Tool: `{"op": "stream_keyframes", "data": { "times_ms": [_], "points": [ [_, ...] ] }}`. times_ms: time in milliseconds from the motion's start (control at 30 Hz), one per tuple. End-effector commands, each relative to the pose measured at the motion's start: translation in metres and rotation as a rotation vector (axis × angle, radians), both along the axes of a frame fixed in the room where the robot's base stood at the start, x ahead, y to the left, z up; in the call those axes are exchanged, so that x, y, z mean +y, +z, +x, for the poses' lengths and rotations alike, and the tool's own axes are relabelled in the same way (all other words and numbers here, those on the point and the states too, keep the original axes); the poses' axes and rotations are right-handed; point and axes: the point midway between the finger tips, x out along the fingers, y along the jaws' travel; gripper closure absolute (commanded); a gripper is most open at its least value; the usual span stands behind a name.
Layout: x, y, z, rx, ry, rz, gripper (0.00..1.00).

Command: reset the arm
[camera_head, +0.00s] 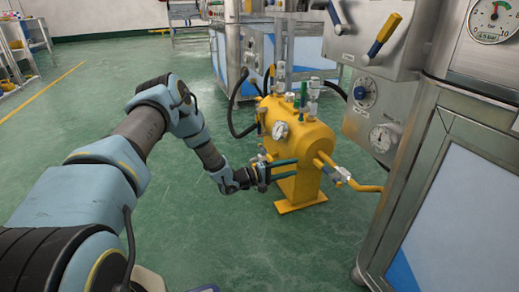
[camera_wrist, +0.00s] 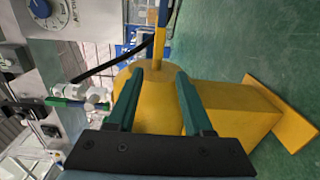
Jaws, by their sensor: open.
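My gripper (camera_head: 284,170) is at the end of my outstretched arm, in front of the yellow tank (camera_head: 303,140). Its two dark green fingers are apart with nothing visible between them but the tank surface behind. In the wrist view my gripper (camera_wrist: 160,78) points at the yellow tank (camera_wrist: 155,108), which appears turned on its side. Whether the fingertips touch the tank cannot be told.
The tank carries a gauge (camera_head: 280,130), valves on top and a side valve (camera_head: 341,174). A metal cabinet (camera_head: 450,190) with a control panel (camera_head: 372,85) stands close on the right. Black hoses run behind the tank. The green floor (camera_head: 200,255) is clear in front and left.

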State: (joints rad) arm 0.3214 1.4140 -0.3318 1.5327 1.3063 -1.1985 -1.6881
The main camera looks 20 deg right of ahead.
Motion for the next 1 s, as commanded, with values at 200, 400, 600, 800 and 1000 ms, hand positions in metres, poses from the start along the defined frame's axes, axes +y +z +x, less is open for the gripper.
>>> {"op": "stream_keyframes", "data": {
  "times_ms": [200, 400, 600, 800, 1000],
  "points": [
    [0.002, 0.005, 0.007, -0.024, 0.018, 0.021, 0.49],
    [0.033, 0.035, 0.057, -0.220, 0.154, 0.223, 0.49],
    [0.114, 0.075, 0.108, -0.450, 0.303, 0.577, 0.49],
    [0.223, 0.120, 0.118, -0.570, 0.369, 0.950, 0.49],
    [0.338, 0.166, 0.077, -0.556, 0.344, 1.285, 0.49]
  ]
}}
